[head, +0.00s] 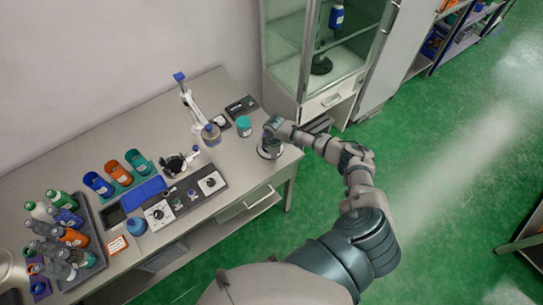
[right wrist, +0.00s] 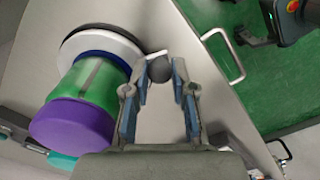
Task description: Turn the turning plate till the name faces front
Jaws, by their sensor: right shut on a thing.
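The turning plate (right wrist: 112,40), a pale disc with a dark rim, is at the top left of the right wrist view. In the head view the plate (head: 270,153) is near the table's right end, partly behind my gripper. A green jar (right wrist: 95,85) with a purple lid (right wrist: 72,125) and a blue ring at its base stands on it. A dull vertical band shows on the jar; I can read no name. My right gripper (right wrist: 158,70) is shut on a small grey knob (right wrist: 157,67) beside the plate's rim. My left gripper is not in view.
A teal-lidded jar (head: 243,126) and a white stand (head: 190,100) are left of the plate. A control panel (head: 185,197), colored cups (head: 117,172) and a tray of bottles (head: 85,235) lie farther left. A glass cabinet (head: 310,70) stands behind. Drawer handles (right wrist: 222,55) show below the table edge.

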